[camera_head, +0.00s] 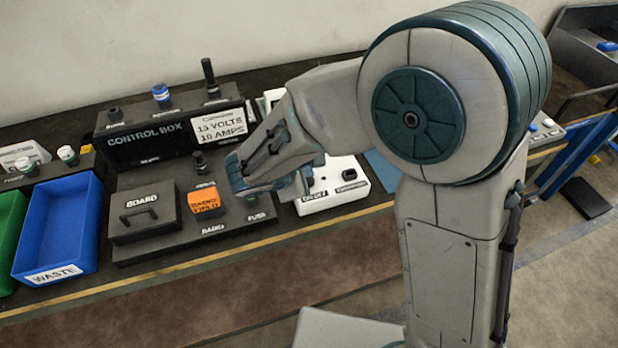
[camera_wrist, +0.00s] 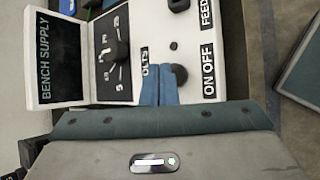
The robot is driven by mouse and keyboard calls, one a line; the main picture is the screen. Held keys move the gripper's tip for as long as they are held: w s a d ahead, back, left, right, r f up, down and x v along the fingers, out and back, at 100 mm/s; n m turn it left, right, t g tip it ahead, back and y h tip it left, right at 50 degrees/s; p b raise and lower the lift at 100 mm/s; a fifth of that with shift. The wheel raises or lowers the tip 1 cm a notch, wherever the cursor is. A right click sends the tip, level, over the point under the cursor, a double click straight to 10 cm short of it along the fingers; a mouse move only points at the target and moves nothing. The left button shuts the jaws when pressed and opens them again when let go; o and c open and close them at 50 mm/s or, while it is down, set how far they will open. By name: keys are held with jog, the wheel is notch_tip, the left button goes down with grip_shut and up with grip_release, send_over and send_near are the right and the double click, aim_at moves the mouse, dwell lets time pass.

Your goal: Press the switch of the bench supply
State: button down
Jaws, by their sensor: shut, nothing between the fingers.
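The bench supply (camera_wrist: 130,88) fills the upper part of the wrist view, a white box with a dark display panel lettered BENCH SUPPLY and a large black dial. A round dark switch (camera_wrist: 180,75) sits beside its ON OFF label. My gripper (camera_wrist: 159,72) is shut and empty, its blue fingers over the white panel just left of the switch in the picture. I cannot tell whether the fingers touch the panel. In the head view my arm hides much of the bench supply (camera_head: 335,184), and the fingertips cannot be made out.
Left of the supply are a fuse and radio panel with an orange block (camera_head: 205,201), a black board box (camera_head: 143,216), a control box (camera_head: 150,139) with knobs on top, and a blue waste bin (camera_head: 60,228). The brown strip in front is clear.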

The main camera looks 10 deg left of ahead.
notch_tip(320, 180, up, 6)
jog(key=p, duration=0.4)
dwell(0.6)
jog(key=s+d+r+m+g, duration=0.1)
jog(key=d+r+m, duration=0.15)
jog(key=d, duration=0.35)
jog(key=s+d+r+m+g+h, duration=0.1)
jog(key=d+m+g, duration=0.1)
jog(key=d+m, duration=0.3)
jog(key=s+d+r+m+g, duration=0.1)
jog(key=d+r+m, duration=0.15)
jog(key=d, duration=0.55)
jog(key=s+d+r+m+g+y, duration=0.1)
jog(key=s+d+r+m+y, duration=0.1)
jog(key=s+d+m+y, duration=0.2)
jog(key=s+d+m, duration=0.3)
jog(key=s+m, duration=0.2)
jog(key=m, duration=0.2)
jog(key=shift+s+d+r+m, duration=0.25)
jog(key=shift+d+m, duration=0.1)
jog(key=shift+m, duration=0.05)
